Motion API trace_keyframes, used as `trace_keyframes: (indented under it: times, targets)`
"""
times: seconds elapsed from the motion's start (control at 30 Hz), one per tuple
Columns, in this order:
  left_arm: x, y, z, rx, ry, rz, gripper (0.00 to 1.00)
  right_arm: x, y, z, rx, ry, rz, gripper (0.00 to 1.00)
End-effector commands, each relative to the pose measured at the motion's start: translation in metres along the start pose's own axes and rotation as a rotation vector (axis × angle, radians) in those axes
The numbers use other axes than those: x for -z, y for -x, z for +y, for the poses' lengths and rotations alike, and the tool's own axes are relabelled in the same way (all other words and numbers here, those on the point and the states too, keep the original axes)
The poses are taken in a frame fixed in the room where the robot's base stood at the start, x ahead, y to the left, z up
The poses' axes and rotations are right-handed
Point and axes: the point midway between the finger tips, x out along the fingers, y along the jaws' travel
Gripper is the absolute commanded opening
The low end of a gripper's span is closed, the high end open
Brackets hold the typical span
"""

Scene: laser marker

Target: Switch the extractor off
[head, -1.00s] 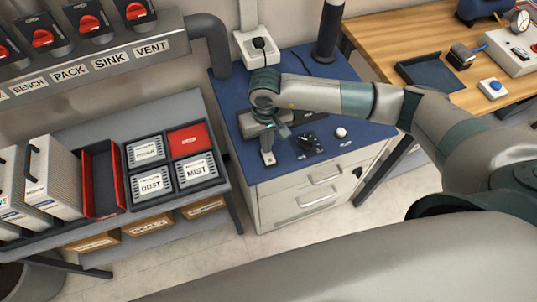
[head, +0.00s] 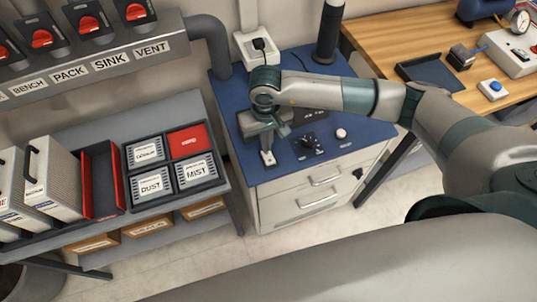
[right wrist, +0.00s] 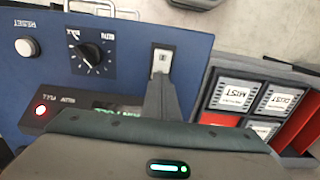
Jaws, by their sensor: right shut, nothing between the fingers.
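The extractor is a blue-topped cabinet (head: 365,133) with pale drawers in the head view; its blue panel (right wrist: 120,75) fills the left of the right wrist view. On the panel are a small pale rocker switch (head: 268,158), a black dial (head: 309,143) and a white reset button (head: 341,133). The rocker also shows in the right wrist view (right wrist: 161,62). My right gripper (head: 267,149) is shut and empty, fingers pointing down at the rocker; contact cannot be told. A red lamp (right wrist: 40,111) glows beside a partly hidden display (right wrist: 116,110). My left gripper is out of view.
A shelf left of the cabinet holds a divided tray (head: 160,200) of labelled filters and upright filter panels (head: 55,180). A power socket (head: 258,46) is behind the cabinet. A wooden bench (head: 425,40) stands at the right.

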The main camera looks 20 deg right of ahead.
Motion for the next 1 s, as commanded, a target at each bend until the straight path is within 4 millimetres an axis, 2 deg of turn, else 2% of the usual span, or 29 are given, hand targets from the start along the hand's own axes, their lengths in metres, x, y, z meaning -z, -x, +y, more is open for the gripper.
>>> trace_keyframes:
  times: [0.7,1.0]
  targets:
    - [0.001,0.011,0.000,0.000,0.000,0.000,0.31,0.000,0.048,0.000,0.000,-0.001,0.001,0.00]
    - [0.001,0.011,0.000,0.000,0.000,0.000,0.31,0.000,0.053,0.000,0.000,-0.001,0.000,0.00]
